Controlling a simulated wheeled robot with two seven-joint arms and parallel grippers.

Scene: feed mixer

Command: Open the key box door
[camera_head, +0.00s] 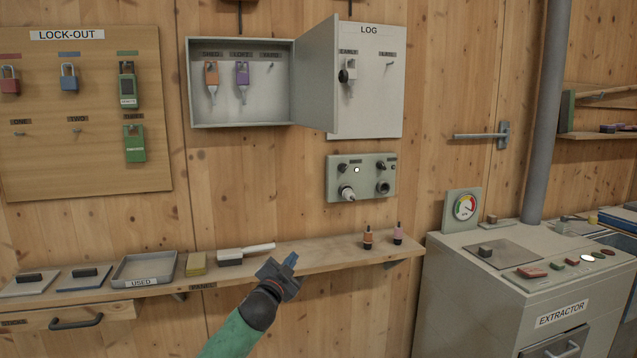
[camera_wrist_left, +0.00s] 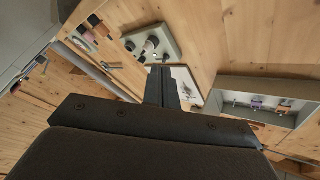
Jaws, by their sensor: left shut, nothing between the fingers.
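The key box (camera_head: 240,108) hangs on the wood wall at upper middle in the head view. Its door (camera_head: 317,75) stands swung open, hinged on the right, sticking out over the left part of the LOG board. Inside, an orange-tagged key (camera_head: 211,76) and a purple-tagged key (camera_head: 242,77) hang on hooks, and a third hook is bare. The box also shows at right in the left wrist view (camera_wrist_left: 262,86). My left gripper (camera_head: 289,262) is shut and empty, below the box and in front of the shelf, apart from the door. My right gripper is not in view.
A shelf (camera_head: 330,246) runs below with a USED tray (camera_head: 143,270), a brush and two small bottles. The LOG board (camera_head: 385,115) and a switch panel (camera_head: 361,177) are on the wall. The LOCK-OUT board (camera_head: 88,160) is at left, the extractor (camera_head: 460,300) at right.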

